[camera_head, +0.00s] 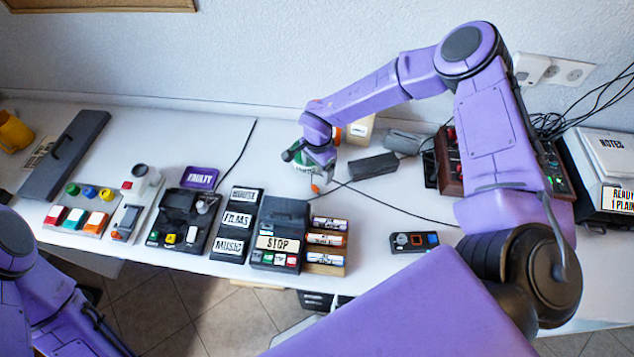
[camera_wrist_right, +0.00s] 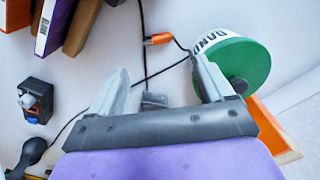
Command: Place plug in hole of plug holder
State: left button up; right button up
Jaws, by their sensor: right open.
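An orange plug (camera_head: 315,188) on a thin black cable lies on the white table, just below my right gripper (camera_head: 317,166) in the head view. The orange plug (camera_wrist_right: 158,39) also shows in the wrist view, beyond the fingertips and apart from them. My right gripper (camera_wrist_right: 160,78) is open, pointing down. A small dark piece (camera_wrist_right: 153,101) shows between its fingers; I cannot tell what it is. A small black device (camera_head: 414,241) with blue and orange parts lies to the right; I cannot tell whether it is the plug holder. My left gripper is outside the view.
A green-sided round thing (camera_wrist_right: 242,62) stands close beside one right finger. A stack of labelled cases (camera_head: 327,245) and a black STOP box (camera_head: 280,233) stand at the front. A dark grey box (camera_head: 373,166) lies near the gripper. Black cables cross the table.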

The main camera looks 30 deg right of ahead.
aim_at(317, 189)
jog(key=f+b, duration=0.2)
jog(key=f, duration=0.1)
jog(key=f+b, duration=0.2)
jog(key=f, duration=0.1)
jog(key=f+b, duration=0.2)
jog(key=f, duration=0.1)
jog(key=shift+s+a+f, duration=0.15)
jog(key=shift+s+a, duration=0.15)
jog(key=shift+s, duration=0.1)
jog(key=shift+w+f, duration=0.1)
jog(key=shift+w, duration=0.05)
jog(key=shift+c, duration=0.3)
jog(key=shift+r, duration=0.2)
jog(key=c, duration=1.2)
jog(key=shift+o, duration=0.2)
